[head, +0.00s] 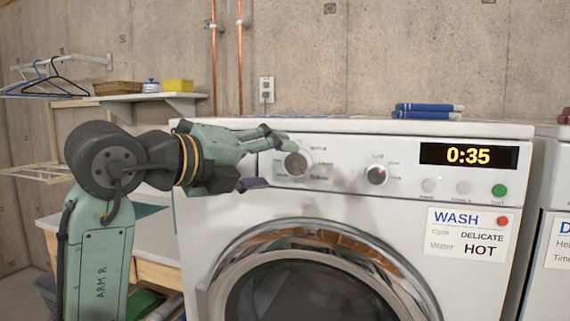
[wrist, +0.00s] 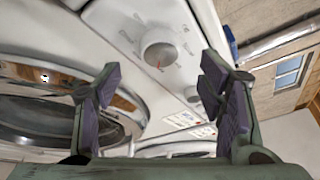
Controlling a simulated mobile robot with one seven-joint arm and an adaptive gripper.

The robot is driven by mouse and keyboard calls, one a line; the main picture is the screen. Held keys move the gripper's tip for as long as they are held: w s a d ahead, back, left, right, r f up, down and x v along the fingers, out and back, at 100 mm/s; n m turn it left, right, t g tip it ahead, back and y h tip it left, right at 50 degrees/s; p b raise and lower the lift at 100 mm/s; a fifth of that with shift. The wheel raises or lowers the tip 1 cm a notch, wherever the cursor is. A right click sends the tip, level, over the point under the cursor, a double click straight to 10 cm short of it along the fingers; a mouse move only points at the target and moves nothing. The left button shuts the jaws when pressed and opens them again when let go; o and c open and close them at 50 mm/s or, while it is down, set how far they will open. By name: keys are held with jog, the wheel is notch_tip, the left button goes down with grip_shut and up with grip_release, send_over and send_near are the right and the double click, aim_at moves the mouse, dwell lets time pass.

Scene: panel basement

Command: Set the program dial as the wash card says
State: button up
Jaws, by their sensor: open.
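The wash card (head: 466,233) on the washer front reads WASH, Cycle DELICATE, Water HOT. The left dial (head: 295,164) is a round light knob on the washer panel; in the wrist view it (wrist: 159,49) shows a red pointer mark toward the lower side of the picture. The printed labels around it are too small to read. My gripper (head: 267,162) is open and empty in front of this dial, its fingers spread to either side; in the wrist view the gripper (wrist: 160,86) appears apart from the knob. A second dial (head: 376,174) sits to the right.
The washer (head: 218,235) has a lit display (head: 468,155) reading 0:35 and a green button (head: 499,190). Its round door (head: 315,290) is below the panel. Blue folded cloths (head: 428,111) lie on top. A wall shelf (head: 150,98) is at left, another machine at right.

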jog(key=v, duration=0.6)
jog(key=shift+s, duration=0.25)
jog(key=shift+a, duration=0.15)
